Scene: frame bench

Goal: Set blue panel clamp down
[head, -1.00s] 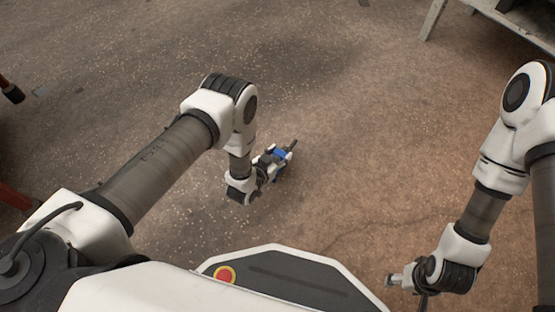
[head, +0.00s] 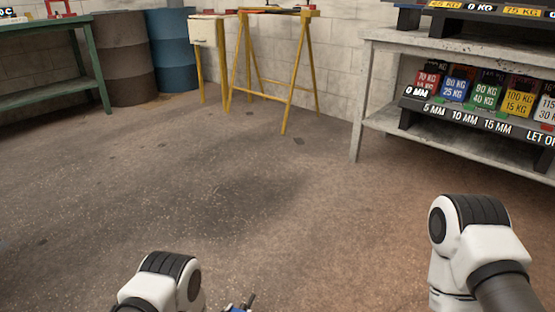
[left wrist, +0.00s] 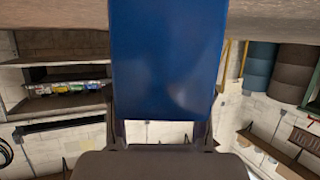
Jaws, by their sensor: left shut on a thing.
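The blue panel clamp (left wrist: 168,60) fills the upper middle of the left wrist view as a broad, plain blue face. My left gripper (left wrist: 160,128) is shut on it, with a dark finger on either side of its lower end. In the head view, only a small blue bit of the clamp (head: 237,309) and a dark tip show at the bottom edge, right of my left arm. The rest of that gripper is cut off there. My right arm is at the right of the head view, but its gripper is out of frame.
A grey shelf bench (head: 390,42) with labelled coloured blocks stands at the right. Yellow trestles (head: 288,80) stand at the back wall. Blue (head: 172,50) and brown (head: 122,60) drums and a green bench (head: 92,60) are at the back left. The middle floor is open.

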